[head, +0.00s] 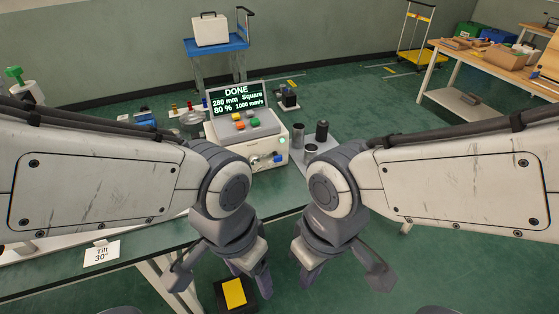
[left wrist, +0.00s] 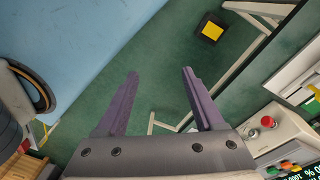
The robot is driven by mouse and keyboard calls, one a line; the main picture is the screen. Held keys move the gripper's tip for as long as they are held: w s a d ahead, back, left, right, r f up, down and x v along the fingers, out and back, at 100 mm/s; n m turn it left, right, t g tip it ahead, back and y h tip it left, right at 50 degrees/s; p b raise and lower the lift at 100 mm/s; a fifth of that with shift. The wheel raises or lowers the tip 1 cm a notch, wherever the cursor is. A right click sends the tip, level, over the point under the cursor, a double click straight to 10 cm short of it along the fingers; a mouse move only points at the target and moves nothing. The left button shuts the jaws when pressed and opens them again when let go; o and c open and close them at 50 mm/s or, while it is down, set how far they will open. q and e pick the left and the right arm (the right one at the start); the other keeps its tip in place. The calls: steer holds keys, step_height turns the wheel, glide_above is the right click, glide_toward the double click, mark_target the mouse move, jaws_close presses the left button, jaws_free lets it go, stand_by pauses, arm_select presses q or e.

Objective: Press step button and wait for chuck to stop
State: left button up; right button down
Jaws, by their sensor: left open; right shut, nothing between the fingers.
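The control box (head: 255,150) stands on the green table, its screen (head: 237,98) reading "DONE", "280 mm Square", "80 %", "1000 mm/s". Coloured buttons (head: 239,122) sit on its sloped top; I cannot read which is the step button. The box also shows in the left wrist view (left wrist: 285,132). I cannot surely identify the chuck; a round silver part (head: 192,119) is partly visible left of the box. My left gripper (head: 252,283) is open and empty, pointing down in front of the table, apart from the box. My right gripper (head: 309,278) is shut and empty beside it.
A black box with a yellow top (head: 234,291) is on the floor below my left gripper. Dark cylinders (head: 321,132) stand right of the control box. A "Tilt 30°" card (head: 102,254) is at the table's front left. A blue cart (head: 216,45) stands behind.

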arm_select(q)
jaws_close()
stand_by(1.7)
